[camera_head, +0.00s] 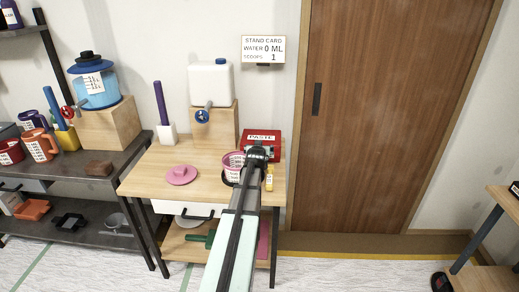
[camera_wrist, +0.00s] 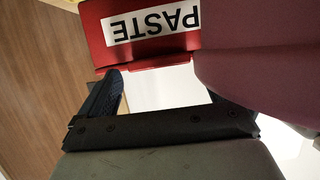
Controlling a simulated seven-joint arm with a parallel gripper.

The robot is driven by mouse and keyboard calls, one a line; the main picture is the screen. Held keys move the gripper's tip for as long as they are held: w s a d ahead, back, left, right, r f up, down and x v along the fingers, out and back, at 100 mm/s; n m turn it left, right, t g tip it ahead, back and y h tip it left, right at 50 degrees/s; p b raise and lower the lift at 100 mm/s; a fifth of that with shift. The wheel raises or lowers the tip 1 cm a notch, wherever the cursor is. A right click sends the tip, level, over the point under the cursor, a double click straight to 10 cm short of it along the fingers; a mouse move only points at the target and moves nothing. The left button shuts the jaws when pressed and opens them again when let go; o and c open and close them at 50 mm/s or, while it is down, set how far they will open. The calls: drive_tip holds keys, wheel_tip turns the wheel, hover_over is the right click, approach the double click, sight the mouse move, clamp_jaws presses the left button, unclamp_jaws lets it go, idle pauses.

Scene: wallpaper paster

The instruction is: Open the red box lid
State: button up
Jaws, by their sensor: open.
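The red box (camera_head: 274,136) with the white PASTE label sits at the back right of the wooden table. Its red surface with the upside-down label fills the top of the wrist view (camera_wrist: 140,47), with a red lip along the lower edge. I cannot tell whether the lid is raised. My gripper (camera_head: 257,152) is in front of the box and hides part of it. In the wrist view my gripper (camera_wrist: 163,88) is open, with the lip just beyond its dark fingers and a pale area between them. The right fingertip is hidden behind a mauve surface.
A white tank (camera_head: 210,82) stands on a wooden block behind. A brown door (camera_head: 375,110) is at right.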

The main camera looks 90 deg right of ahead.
drive_tip(key=shift+d+f, duration=0.1)
drive_tip(key=shift+d, duration=0.2)
drive_tip(key=c, duration=1.5)
